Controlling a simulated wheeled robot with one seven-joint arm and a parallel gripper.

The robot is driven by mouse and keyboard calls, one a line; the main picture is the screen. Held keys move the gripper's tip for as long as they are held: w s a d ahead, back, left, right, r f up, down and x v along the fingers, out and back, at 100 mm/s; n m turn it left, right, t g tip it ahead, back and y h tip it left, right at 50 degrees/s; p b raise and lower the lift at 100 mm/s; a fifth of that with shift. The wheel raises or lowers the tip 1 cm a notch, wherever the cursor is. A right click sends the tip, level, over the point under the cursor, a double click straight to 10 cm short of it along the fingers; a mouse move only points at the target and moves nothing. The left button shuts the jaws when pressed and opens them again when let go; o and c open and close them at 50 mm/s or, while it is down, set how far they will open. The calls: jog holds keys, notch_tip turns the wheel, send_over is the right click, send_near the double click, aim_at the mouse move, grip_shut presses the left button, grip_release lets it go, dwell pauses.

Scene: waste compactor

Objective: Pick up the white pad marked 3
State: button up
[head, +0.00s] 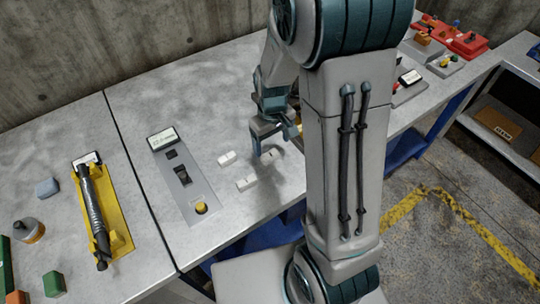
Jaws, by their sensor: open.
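Three small white pads lie on the grey table. One (227,158) is at the left, one (246,183) is nearest the table's front edge, and one (271,155) is at the right. Each seems to bear a small dark mark, too small to read, so I cannot tell which is marked 3. My gripper (274,138) is open and points down above the right-hand pad, close to it. I cannot tell whether a finger touches it. My arm covers the table just to the right.
A grey panel (187,205) with a small display, a black switch and a yellow button lies left of the pads. A yellow holder (122,243) with a dark rod is further left. Red and grey fixtures (468,42) stand at the far right. A concrete wall closes the back.

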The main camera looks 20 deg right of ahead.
aim_at(270, 154)
jog(key=shift+w+a+f+p, duration=0.15)
jog(key=shift+f+p, duration=0.15)
jog(key=shift+f, duration=1)
jog(key=shift+w+a+f+p, duration=0.15)
jog(key=shift+f+p, duration=0.1)
jog(key=shift+f, duration=1)
jog(key=shift+d, duration=0.1)
jog(key=c, duration=1)
